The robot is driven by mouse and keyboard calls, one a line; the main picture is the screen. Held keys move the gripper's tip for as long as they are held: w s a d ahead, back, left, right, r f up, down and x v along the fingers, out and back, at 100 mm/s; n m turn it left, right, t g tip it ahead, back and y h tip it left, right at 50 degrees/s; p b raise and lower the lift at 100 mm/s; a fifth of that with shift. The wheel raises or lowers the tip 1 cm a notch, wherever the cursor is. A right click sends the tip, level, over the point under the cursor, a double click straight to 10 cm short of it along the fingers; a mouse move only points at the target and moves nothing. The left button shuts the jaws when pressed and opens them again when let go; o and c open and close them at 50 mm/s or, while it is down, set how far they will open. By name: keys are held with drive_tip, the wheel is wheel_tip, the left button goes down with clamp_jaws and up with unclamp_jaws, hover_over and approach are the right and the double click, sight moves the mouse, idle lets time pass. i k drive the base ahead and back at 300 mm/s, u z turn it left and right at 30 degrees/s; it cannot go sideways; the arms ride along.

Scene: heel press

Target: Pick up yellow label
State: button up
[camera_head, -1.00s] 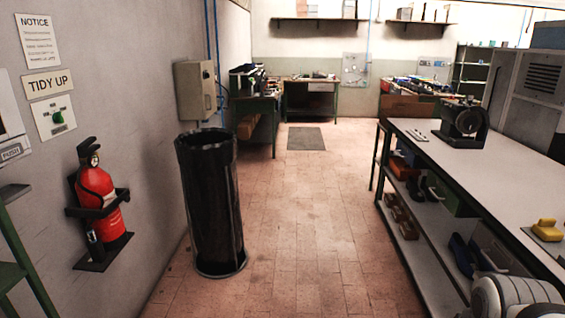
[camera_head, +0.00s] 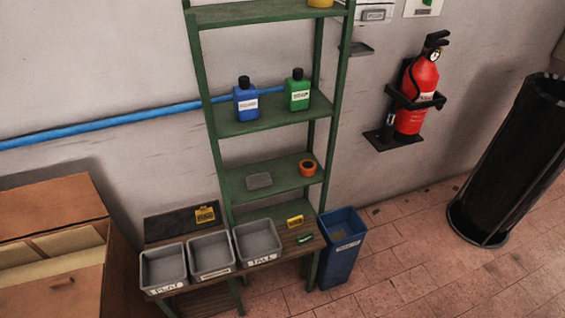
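Two small yellow label-like pieces show in the head view. One yellow label (camera_head: 205,214) with dark markings is by the dark board behind the grey trays. Another yellow label (camera_head: 295,221) is on the wooden bench at the right of the trays, close to a small green item (camera_head: 305,238). Their print is too small to read. I cannot tell from this view which one the task means. My gripper is not in view.
Several grey trays (camera_head: 211,274) line the low bench. A green shelf (camera_head: 268,123) behind holds a blue bottle (camera_head: 246,99), a green bottle (camera_head: 297,90) and an orange ring (camera_head: 307,168). A blue bin (camera_head: 340,268) stands right; open floor (camera_head: 430,275) lies beyond.

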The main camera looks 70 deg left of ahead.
sight(205, 214)
drive_tip(key=u, duration=3.2)
drive_tip(key=i, duration=1)
drive_tip(key=z, duration=0.1)
